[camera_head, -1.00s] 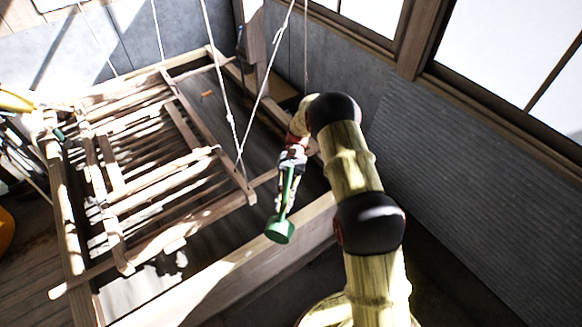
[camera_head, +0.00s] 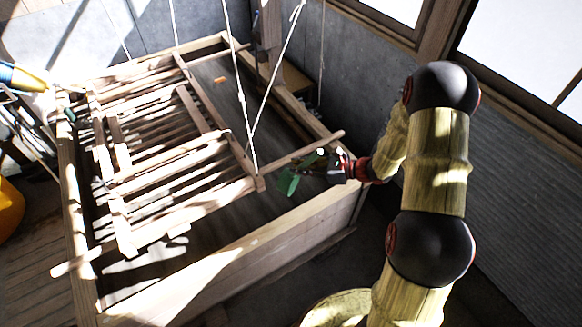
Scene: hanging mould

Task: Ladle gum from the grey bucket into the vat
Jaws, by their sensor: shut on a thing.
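A green ladle (camera_head: 288,182) is in my gripper (camera_head: 322,166), which is shut on it. The ladle's cup hangs over the dark inside of the vat near its right front corner and looks tilted; whether it holds gum cannot be told. The vat (camera_head: 240,262) is a large wooden box with a broad pale front wall. A slatted wooden mould (camera_head: 165,155) hangs over it on white ropes. I cannot make out the grey bucket in this view.
The mould's bar end (camera_head: 325,145) sticks out close to my gripper. A yellow rounded thing (camera_head: 8,212) stands at the left edge. A grey ribbed wall (camera_head: 530,190) is on the right.

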